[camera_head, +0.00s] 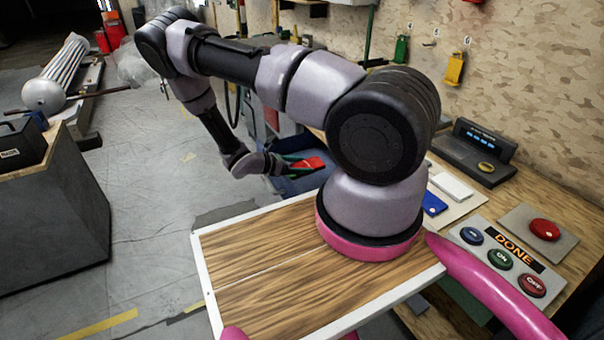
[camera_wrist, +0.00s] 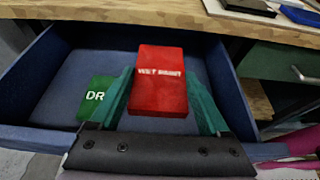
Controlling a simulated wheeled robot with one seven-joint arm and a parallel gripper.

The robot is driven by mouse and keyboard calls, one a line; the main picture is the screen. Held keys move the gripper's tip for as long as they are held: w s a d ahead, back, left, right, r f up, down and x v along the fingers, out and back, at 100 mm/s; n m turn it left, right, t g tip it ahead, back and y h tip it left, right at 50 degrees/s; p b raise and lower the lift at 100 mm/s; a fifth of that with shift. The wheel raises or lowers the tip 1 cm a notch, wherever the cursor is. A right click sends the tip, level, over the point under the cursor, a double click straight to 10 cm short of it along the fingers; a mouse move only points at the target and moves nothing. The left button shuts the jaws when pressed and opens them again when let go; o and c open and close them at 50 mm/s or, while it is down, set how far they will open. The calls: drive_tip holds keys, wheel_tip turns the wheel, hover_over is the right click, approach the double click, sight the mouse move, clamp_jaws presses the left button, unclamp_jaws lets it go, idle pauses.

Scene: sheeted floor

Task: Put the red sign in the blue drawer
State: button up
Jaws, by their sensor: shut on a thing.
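The red sign (camera_wrist: 160,80) is a flat red block with white lettering. My gripper (camera_wrist: 165,95) is shut on it, with a green finger on each side. The open blue drawer (camera_wrist: 40,75) lies below and around the sign in the wrist view; I cannot tell whether the sign touches its floor. In the head view my gripper (camera_head: 290,163) holds the red sign (camera_head: 308,164) over or in the blue drawer (camera_head: 300,183), whose inside is mostly hidden by my arm.
A green sign (camera_wrist: 97,96) with white letters lies in the drawer, left of the red sign. The wooden workbench (camera_wrist: 130,12) edge is just above the drawer. A button panel (camera_head: 505,258) and a red button (camera_head: 544,229) stand on the bench at right.

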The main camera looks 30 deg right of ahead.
drive_tip(key=shift+f, duration=1.65)
drive_tip(key=shift+f, duration=0.4)
